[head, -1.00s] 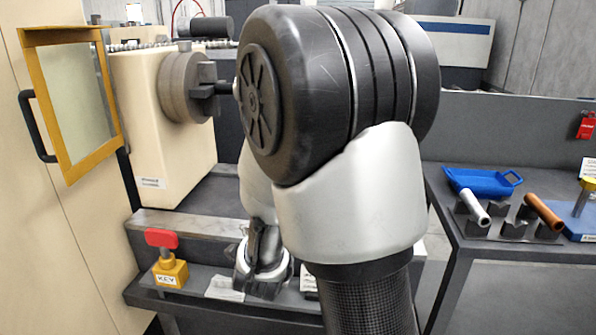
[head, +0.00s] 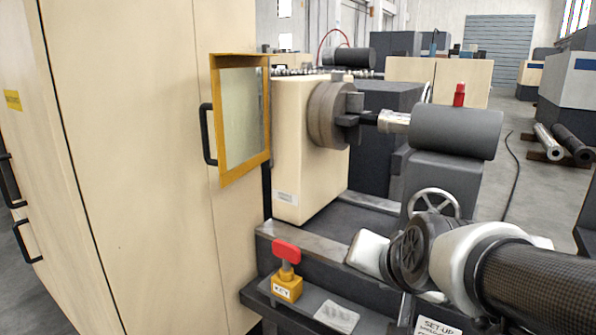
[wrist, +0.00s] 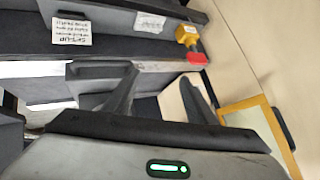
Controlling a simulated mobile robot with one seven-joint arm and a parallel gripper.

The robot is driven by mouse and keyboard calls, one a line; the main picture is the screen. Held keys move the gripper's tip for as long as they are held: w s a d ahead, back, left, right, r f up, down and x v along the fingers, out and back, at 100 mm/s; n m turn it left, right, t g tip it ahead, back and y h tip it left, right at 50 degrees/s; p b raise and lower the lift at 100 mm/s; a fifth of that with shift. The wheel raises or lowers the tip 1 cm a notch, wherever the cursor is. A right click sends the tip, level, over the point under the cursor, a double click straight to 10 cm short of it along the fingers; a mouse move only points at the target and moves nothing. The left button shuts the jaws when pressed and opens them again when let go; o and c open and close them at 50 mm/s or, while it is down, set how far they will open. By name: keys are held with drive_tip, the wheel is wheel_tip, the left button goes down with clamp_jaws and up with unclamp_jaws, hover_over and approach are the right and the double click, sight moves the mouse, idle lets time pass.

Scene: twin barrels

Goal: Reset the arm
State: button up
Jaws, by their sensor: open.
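My gripper (wrist: 158,80) shows in the wrist view with its two dark fingers spread apart. Nothing is between the fingertips; a pale ledge and the dark machine bed lie behind them. In the head view my arm comes in from the right edge, low, in front of the lathe. My gripper itself cannot be made out there.
The lathe's chuck (head: 329,115) faces the grey tailstock (head: 455,131). An open yellow-framed door (head: 239,176) stands left of it. A red-handled key (head: 287,250) stands in a yellow holder (head: 287,287) on the front shelf; the holder also shows in the wrist view (wrist: 187,36).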

drive_tip(key=s+d+n+g, duration=0.2)
drive_tip(key=s+n+g, duration=0.25)
drive_tip(key=s, duration=0.85)
wheel_tip(320, 180, up, 23)
drive_tip(key=p, duration=2.4)
drive_tip(key=shift+t+h, duration=0.35)
drive_tip(key=shift+h, duration=0.05)
drive_tip(key=shift+a, duration=0.1)
